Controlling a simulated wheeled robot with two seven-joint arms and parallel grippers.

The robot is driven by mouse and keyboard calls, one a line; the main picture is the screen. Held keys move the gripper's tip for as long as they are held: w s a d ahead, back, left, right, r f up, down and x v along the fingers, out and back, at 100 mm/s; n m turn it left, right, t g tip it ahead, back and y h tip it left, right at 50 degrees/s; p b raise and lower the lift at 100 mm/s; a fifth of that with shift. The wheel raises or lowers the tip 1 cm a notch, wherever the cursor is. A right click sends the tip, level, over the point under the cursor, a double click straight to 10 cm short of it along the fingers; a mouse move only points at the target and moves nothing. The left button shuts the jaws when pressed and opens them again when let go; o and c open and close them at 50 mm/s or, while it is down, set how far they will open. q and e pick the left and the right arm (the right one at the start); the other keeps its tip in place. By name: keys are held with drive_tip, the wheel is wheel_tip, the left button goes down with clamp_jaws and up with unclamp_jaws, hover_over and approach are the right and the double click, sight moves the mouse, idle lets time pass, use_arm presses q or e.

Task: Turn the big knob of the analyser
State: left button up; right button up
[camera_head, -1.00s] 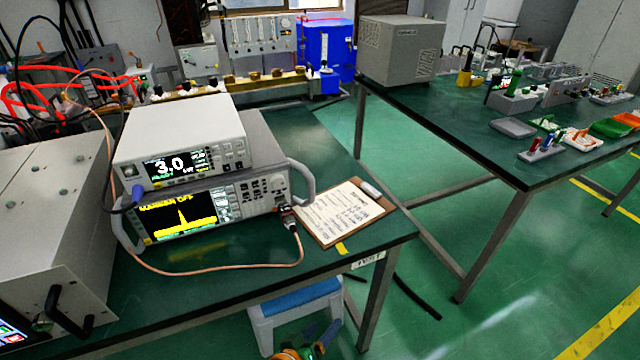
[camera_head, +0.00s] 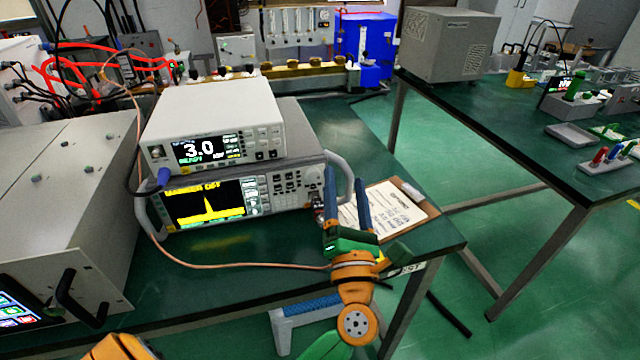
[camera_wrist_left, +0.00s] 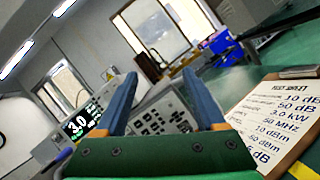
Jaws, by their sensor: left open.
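The analyser (camera_head: 208,206) is the lower instrument of a stack on the green bench, its screen showing a yellow spectrum trace. Its big round knob (camera_head: 314,174) is at the upper right of its front. My left gripper (camera_head: 345,180) is open and empty, with its blue fingers pointing away from me, just right of the knob in the picture and apart from it as far as I can tell. In the left wrist view the analyser's button panel (camera_wrist_left: 160,114) shows between the two fingers; I cannot make out the knob there. My right gripper is out of view.
A power meter (camera_head: 212,125) reading 3.0 sits on the analyser. A grey handle (camera_head: 343,170) stands out at its right side. A copper-coloured cable (camera_head: 225,266) loops in front. A clipboard (camera_head: 399,211) lies to the right, and a large grey cabinet (camera_head: 60,215) stands at left.

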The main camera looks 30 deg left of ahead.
sight(315, 177)
use_arm(q)
drive_tip(key=a+f+n+g, duration=0.1)
drive_tip(key=n+g, duration=0.1)
drive_tip(key=a+f+n+g, duration=0.1)
drive_tip(key=f+n+g, duration=0.1)
drive_tip(key=a+f+n+g, duration=0.1)
drive_tip(key=n+g, duration=0.1)
drive_tip(key=n, duration=0.1)
drive_tip(key=shift+s+f+y, duration=0.3)
drive_tip(key=shift+s+f, duration=0.1)
drive_tip(key=p+x, duration=0.1)
drive_tip(key=x, duration=0.5)
drive_tip(key=shift+w+a+f, duration=0.1)
drive_tip(key=shift+w+a, duration=0.1)
drive_tip(key=shift+a, duration=0.2)
drive_tip(key=shift+c, duration=0.2)
clamp_jaws()
drive_tip(key=m+p, duration=0.2)
drive_tip(key=shift+d+r+p, duration=0.1)
drive_tip(key=shift+r+p, duration=0.2)
drive_tip(key=shift+p, duration=0.1)
drive_tip(key=shift+f+m+p, duration=0.1)
drive_tip(key=shift+m+p, duration=0.2)
drive_tip(key=shift+m, duration=0.5)
drive_tip(key=shift+f, duration=0.25)
